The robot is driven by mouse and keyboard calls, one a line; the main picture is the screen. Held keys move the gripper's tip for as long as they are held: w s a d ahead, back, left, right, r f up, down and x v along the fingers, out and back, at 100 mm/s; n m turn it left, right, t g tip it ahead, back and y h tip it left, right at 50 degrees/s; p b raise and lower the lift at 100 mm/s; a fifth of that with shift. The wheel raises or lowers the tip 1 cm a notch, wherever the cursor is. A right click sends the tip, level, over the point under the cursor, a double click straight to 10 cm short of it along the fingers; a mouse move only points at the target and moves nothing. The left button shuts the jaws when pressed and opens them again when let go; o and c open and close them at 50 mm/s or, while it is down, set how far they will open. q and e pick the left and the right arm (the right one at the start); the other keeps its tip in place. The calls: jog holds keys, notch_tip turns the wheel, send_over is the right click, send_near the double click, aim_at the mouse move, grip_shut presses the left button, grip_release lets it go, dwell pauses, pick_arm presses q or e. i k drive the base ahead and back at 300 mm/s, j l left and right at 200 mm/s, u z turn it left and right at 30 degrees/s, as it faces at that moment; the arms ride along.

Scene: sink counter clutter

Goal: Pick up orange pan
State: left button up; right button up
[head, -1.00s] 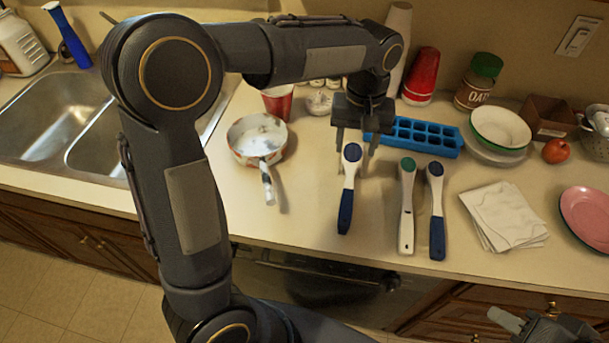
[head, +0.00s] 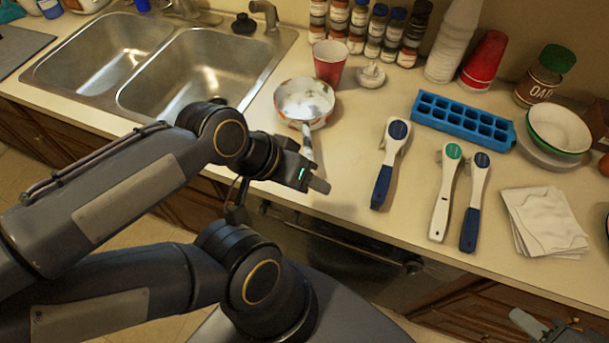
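The orange pan (head: 304,103) is a small pan with a white, mottled inside and orange patches on its outer wall. It stands on the counter right of the sink. Its pale handle (head: 307,140) points toward the front edge. My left gripper (head: 311,172) is at the handle's near end, close to the counter's front edge. The gripper partly hides that end, and I cannot tell whether it touches the handle or how far its fingers are apart. My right gripper (head: 540,325) is at the bottom right, partly cut off, away from the pan; its opening is unclear.
A red cup (head: 329,62) stands just behind the pan, with spice jars (head: 355,25) behind. The double sink (head: 190,68) is left. Three long-handled tools (head: 384,170) and a blue ice tray (head: 462,122) are right. Counter between pan and tools is clear.

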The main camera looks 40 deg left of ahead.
aim_at(306, 104)
jog(key=u, duration=1.35)
jog(key=j+z, duration=0.7)
jog(key=j, duration=0.2)
jog(key=k+j+z, duration=0.15)
jog(key=j+z, duration=0.2)
jog(key=k+j+z, duration=0.15)
jog(key=j+z, duration=0.2)
jog(key=j, duration=0.15)
